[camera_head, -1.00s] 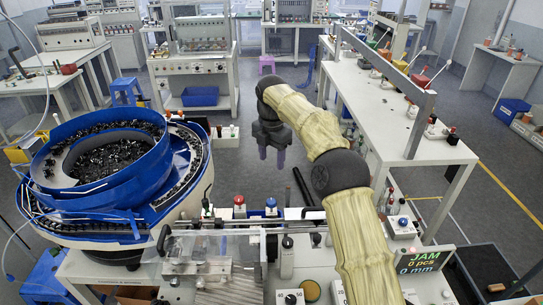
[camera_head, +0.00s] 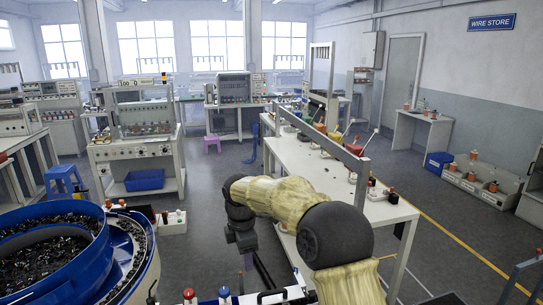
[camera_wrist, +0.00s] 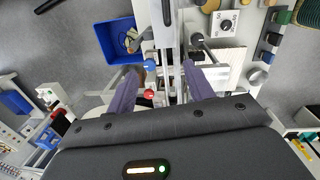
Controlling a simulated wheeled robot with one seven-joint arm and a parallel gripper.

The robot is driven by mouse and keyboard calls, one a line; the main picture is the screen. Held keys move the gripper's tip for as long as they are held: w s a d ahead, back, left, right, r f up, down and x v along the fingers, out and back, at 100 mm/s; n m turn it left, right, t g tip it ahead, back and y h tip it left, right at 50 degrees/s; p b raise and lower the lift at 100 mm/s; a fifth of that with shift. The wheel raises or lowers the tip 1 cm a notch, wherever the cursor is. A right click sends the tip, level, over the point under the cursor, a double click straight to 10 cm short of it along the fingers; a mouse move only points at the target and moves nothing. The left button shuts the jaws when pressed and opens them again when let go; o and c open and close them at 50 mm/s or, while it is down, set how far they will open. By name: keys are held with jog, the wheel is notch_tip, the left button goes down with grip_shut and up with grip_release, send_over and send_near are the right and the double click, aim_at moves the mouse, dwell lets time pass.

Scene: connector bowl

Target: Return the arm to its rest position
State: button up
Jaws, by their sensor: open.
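My arm, in a pale yellow sleeve with dark joints, rises from the bottom of the head view and bends left at a large dark elbow. My gripper (camera_head: 248,262) hangs at its far end, left of the elbow, over the floor in front of the long white bench. Its fingers are only partly visible there. In the wrist view my gripper (camera_wrist: 160,88) shows two purple fingers spread wide apart. Nothing is held between them; workstation parts show beyond the gap.
The blue bowl feeder (camera_head: 60,250) full of dark parts stands at lower left. The long white bench (camera_head: 315,170) is right of the gripper. A blue bin (camera_wrist: 118,42) shows in the wrist view. Open grey floor (camera_head: 215,185) lies behind the gripper.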

jog(key=s+d+f+m, duration=0.3)
jog(key=s+d+m, duration=0.8)
jog(key=s, duration=0.1)
jog(key=s+d+f+m+t, duration=0.1)
jog(key=s+d+f+m, duration=0.2)
jog(key=s+d+m, duration=0.8)
jog(key=shift+s+d+f+t, duration=0.3)
jog(key=shift+s+d, duration=0.1)
jog(key=shift+s, duration=0.65)
